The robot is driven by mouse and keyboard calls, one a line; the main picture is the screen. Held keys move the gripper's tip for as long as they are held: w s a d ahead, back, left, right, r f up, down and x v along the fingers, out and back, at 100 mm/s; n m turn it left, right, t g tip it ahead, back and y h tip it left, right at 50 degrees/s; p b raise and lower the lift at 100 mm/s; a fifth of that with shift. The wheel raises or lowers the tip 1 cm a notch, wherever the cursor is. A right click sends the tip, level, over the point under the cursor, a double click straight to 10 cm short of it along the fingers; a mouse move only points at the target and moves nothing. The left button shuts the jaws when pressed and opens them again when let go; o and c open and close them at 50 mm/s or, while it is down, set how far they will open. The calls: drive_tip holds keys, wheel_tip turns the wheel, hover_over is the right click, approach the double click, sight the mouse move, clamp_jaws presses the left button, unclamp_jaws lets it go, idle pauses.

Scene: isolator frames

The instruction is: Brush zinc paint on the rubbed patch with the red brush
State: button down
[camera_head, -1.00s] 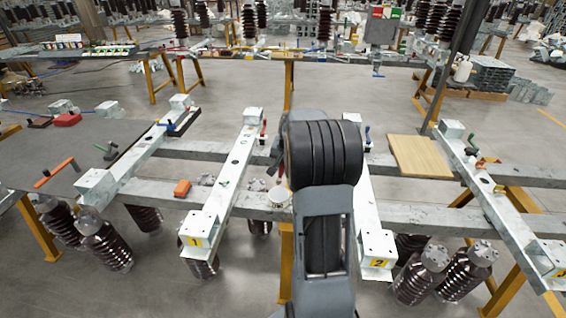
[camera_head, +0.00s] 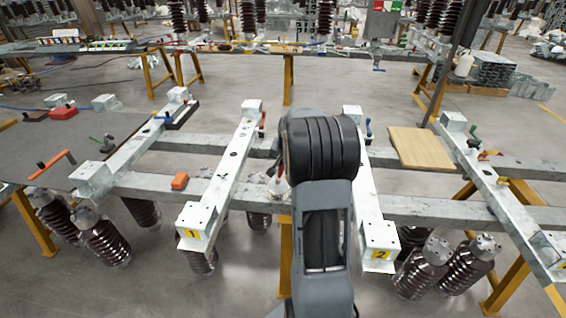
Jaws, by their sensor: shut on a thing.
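My arm (camera_head: 322,150) stands in the middle of the view and hides my gripper. A small pale pot-like thing (camera_head: 279,188) shows at the arm's left edge, on the front crossbeam, with a bit of red beside it. I cannot tell whether that red is the red brush. A red-handled tool (camera_head: 262,121) stands near the far end of the galvanized beam marked 1 (camera_head: 224,182). A small dark mark (camera_head: 221,177) lies on that beam. I cannot tell whether it is the rubbed patch. The beam marked 2 (camera_head: 366,205) is partly behind my arm.
A wooden board (camera_head: 420,149) lies at the right. A dark table (camera_head: 60,150) with an orange-handled tool (camera_head: 56,161) stands at the left. Brown insulators (camera_head: 104,240) hang below the frame.

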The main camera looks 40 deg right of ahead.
drive_tip(key=shift+f+b, duration=0.55)
drive_tip(key=shift+f, duration=0.15)
idle(1.7)
drive_tip(key=shift+r, duration=0.15)
drive_tip(key=shift+r+p, duration=2.5)
drive_tip(key=shift+r, duration=0.9)
